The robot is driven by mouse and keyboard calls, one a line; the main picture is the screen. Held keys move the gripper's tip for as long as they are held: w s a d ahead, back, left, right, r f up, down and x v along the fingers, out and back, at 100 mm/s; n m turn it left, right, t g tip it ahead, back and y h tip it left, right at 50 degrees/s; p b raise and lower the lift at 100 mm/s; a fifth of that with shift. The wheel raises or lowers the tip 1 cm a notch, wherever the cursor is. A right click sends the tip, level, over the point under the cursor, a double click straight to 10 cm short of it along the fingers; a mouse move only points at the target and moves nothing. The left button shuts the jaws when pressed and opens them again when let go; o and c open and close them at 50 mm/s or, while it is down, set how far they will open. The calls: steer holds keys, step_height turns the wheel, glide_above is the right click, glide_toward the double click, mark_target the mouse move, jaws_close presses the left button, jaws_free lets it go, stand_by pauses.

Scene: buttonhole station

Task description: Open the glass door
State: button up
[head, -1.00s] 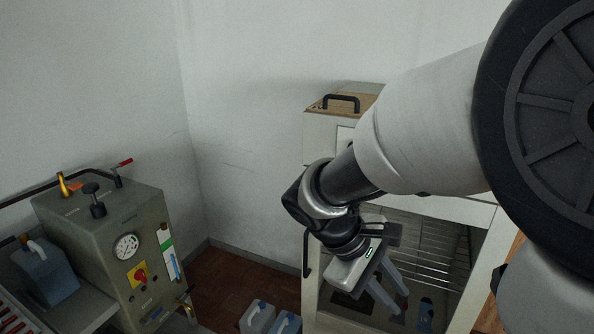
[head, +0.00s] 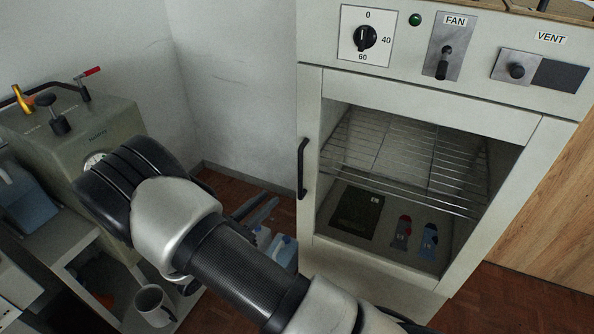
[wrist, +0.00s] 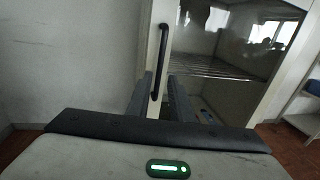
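The glass door (head: 425,108) is a pale-framed pane on the front of a white cabinet, and it looks closed. It also shows in the wrist view (wrist: 154,40), with reflections in the pane. Its black vertical bar handle (head: 302,168) is on the door's left side. My gripper (head: 268,204) is left of the handle, fingers apart and empty. In the wrist view the handle (wrist: 162,55) appears ahead, between the lines of the two fingers (wrist: 159,78). The fingers look short of the handle; the exact gap is hard to tell.
Behind the glass are wire racks (head: 400,150), a dark plate (head: 357,212) and small red and blue items (head: 402,232). A knob and switch panel (head: 460,45) is above. Blue-white containers (head: 284,252) stand on the floor below my gripper. A grey-green machine (head: 110,125) is at left.

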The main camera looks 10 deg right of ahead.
mark_target(299, 172)
steer(key=b+x, duration=0.1)
steer(key=x, duration=1.4)
steer(key=shift+w+d, duration=0.15)
steer(key=shift+d, duration=0.2)
jaws_close()
